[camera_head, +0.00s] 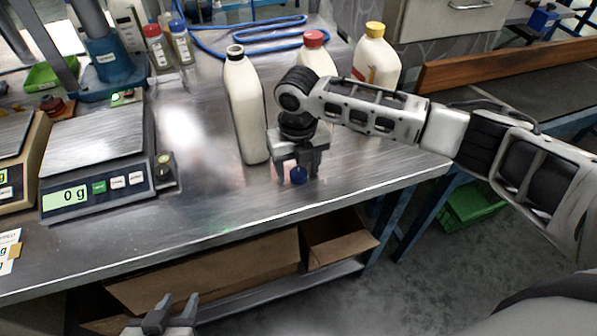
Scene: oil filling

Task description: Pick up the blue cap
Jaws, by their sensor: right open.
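The blue cap (299,175) sits on the metal bench near its front edge. My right gripper (298,176) is above the bench with its fingers pointing down, one on each side of the cap. Its jaws are open; whether a finger touches the cap cannot be told. A white bottle without a coloured cap (246,110) stands just left of my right gripper. My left gripper (168,312) is low at the bottom edge, in front of the bench, with its fingers apart and nothing visible between them.
A bottle with a red cap (316,57) and one with a yellow cap (374,62) stand behind my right arm. A scale (97,160) reading 0 g is on the left. A blue hose (250,35) lies at the back. Cardboard boxes (210,270) are on the lower shelf.

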